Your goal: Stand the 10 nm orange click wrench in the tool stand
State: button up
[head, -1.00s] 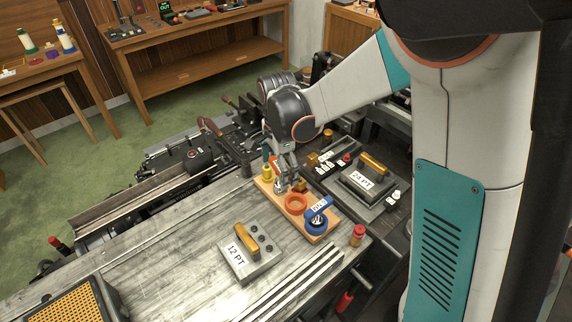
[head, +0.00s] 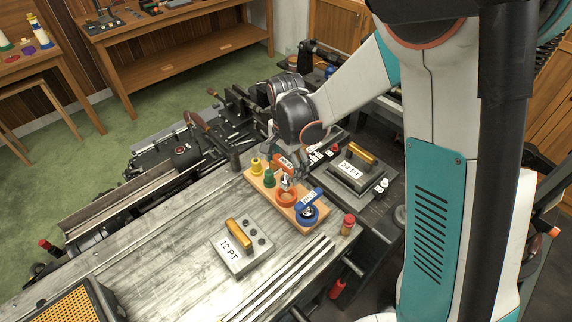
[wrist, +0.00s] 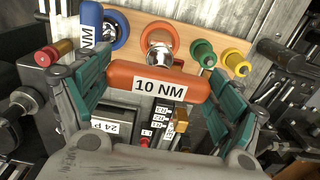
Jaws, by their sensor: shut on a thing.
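My gripper (wrist: 160,92) is shut on the orange click wrench (wrist: 135,80), its handle marked "10 NM" lying crosswise between the teal fingers. In the head view the orange handle (head: 283,162) shows beside my fingers. The wrench's silver end (wrist: 158,56) is at the orange ring (wrist: 143,30) of the wooden tool stand (head: 268,203). I cannot tell whether it is inside the ring or just above it. The orange ring also shows in the head view (head: 286,197). A blue wrench (head: 309,199) stands in the blue ring (head: 308,215) beside it.
Green (head: 269,179) and yellow (head: 256,166) holders fill the stand's other end. A red-capped post (head: 348,224) is near the blue ring. A "12 PT" block (head: 238,251) and a "24 PT" block (head: 352,173) lie on either side.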

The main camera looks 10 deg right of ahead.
aim_at(286, 178)
jog(key=shift+f+b, duration=2.95)
jog(key=shift+f, duration=0.35)
jog(key=shift+f+b, duration=0.2)
jog(key=shift+b, duration=0.1)
jog(key=o, duration=1.4)
jog(key=shift+c, duration=0.2)
notch_tip(286, 178, up, 12)
jog(key=shift+s+d+r, duration=0.1)
jog(key=shift+s+r, duration=0.05)
jog(key=s+d+n+t+b, duration=0.3)
jog(key=s+d+n, duration=0.2)
jog(key=s, duration=0.4)
jog(key=s+d+n+t+b, duration=0.4)
jog(key=s+d+n, duration=0.2)
jog(key=s, duration=0.4)
